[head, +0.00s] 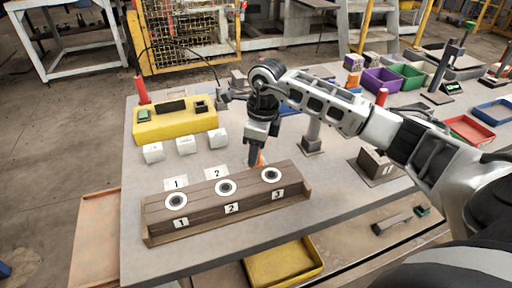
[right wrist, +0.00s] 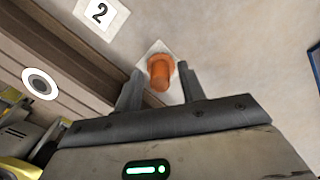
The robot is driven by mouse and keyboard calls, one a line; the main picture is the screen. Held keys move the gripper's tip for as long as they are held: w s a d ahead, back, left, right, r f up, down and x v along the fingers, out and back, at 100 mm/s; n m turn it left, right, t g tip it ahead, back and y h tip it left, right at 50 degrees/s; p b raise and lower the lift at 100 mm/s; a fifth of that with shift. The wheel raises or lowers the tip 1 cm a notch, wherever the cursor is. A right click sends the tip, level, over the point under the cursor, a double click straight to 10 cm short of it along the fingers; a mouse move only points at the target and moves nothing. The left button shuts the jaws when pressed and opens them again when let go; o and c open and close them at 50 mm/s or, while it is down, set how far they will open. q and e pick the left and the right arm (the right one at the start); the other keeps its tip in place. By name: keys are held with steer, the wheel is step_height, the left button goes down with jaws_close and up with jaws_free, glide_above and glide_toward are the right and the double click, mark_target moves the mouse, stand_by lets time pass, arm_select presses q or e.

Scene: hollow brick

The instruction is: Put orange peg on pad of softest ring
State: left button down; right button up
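The orange peg (right wrist: 160,72) stands on a small white pad (right wrist: 151,50) in the right wrist view; no number shows on that pad. In the head view only a sliver of the peg (head: 260,160) shows behind my right gripper (head: 253,162). The right gripper points down with its fingers apart, one on each side of the peg, with visible gaps. A brown block (head: 150,217) carries three white rings: ring 1 (head: 168,201), ring 2 (head: 217,188) and ring 3 (head: 263,175). Pads 1 (head: 175,183) and 2 (head: 216,173) lie behind it. My left gripper is out of view.
A yellow device (head: 180,127) and several white cubes (head: 153,153) stand at the back left. A grey post (head: 313,135) and a dark box (head: 376,165) stand to the right. A yellow tray (head: 283,264) sits below the table's front edge.

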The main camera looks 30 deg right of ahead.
mark_target(262, 163)
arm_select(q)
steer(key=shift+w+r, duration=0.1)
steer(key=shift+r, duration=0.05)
arm_select(e)
steer(key=shift+r, duration=0.55)
arm_select(q)
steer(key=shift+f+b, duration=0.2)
steer(key=shift+b, duration=0.25)
arm_select(e)
step_height(262, 163, up, 11)
steer(key=s+d, duration=0.1)
steer(key=shift+r, duration=0.15)
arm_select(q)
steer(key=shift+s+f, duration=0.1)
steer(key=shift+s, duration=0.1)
arm_select(e)
steer(key=shift+s, duration=0.1)
